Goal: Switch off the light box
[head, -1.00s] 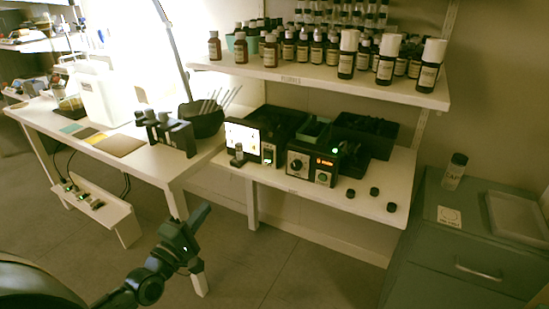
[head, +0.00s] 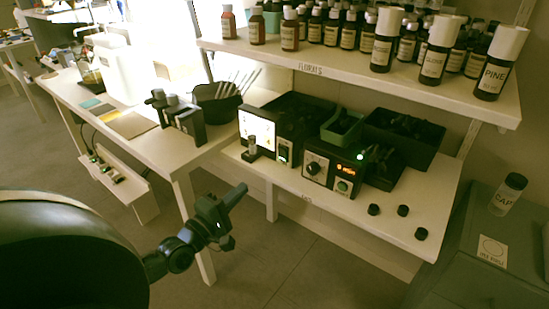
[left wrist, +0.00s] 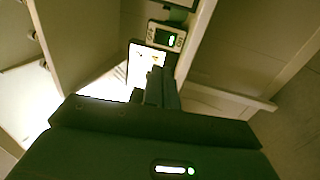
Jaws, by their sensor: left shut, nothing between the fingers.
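The light box (head: 255,130) stands on the lower shelf, with its white panel lit. My left gripper (head: 240,191) is shut and empty, in front of and below the shelf, apart from the box. Its fingers also show in the left wrist view (left wrist: 157,74). My right gripper is not in view.
A black control box with an orange display (head: 330,174) stands right of the light box. Small black caps (head: 403,210) lie near the shelf's front edge. Bottles (head: 385,42) line the upper shelf (head: 360,75). A white table (head: 165,155) is at left. The floor in front is clear.

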